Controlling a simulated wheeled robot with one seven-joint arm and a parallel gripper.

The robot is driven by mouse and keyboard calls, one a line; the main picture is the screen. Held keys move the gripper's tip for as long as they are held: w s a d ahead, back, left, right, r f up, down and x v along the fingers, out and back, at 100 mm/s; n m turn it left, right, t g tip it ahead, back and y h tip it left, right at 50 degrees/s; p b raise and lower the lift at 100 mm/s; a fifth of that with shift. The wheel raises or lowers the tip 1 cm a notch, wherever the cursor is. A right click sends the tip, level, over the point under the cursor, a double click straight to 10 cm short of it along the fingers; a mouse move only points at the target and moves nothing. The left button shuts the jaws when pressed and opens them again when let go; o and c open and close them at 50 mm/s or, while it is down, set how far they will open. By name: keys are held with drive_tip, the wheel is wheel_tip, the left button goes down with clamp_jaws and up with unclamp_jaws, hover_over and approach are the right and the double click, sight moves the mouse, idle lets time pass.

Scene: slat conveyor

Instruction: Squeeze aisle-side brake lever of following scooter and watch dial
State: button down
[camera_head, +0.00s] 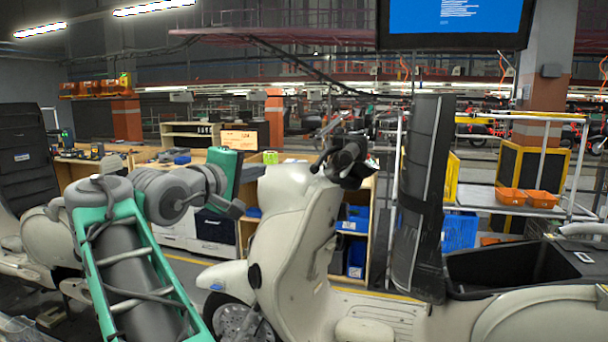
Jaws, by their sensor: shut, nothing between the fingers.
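A cream scooter (300,235) stands in the middle, front to the left. Its dark handlebar (346,158) is seen from the side, and I cannot make out the brake lever or the dial in that dark cluster. My gripper (230,208), at the end of my green and grey arm, is shut and empty. In the picture it is left of the handlebar, beside the front shield, with a visible gap to the handlebar. Part of another cream scooter (40,237) shows at the far left, partly hidden by my arm.
The middle scooter's long black seat (415,190) stands upright above its open seat bay (515,268). Behind are a wooden workbench, blue bins (357,255), a white rack with orange trays (526,197) and a pillar. A screen (455,20) hangs overhead.

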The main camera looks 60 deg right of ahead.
drive_tip(key=shift+s+d+r+g, duration=0.2)
drive_tip(key=shift+s+r+g, duration=0.35)
drive_tip(key=shift+s, duration=0.25)
drive_tip(key=shift+f, duration=0.1)
drive_tip(key=s+d+f+p, duration=0.1)
drive_tip(key=s+d+p, duration=0.2)
drive_tip(key=d, duration=0.7)
drive_tip(key=shift+s+d, duration=0.3)
drive_tip(key=shift+s, duration=0.4)
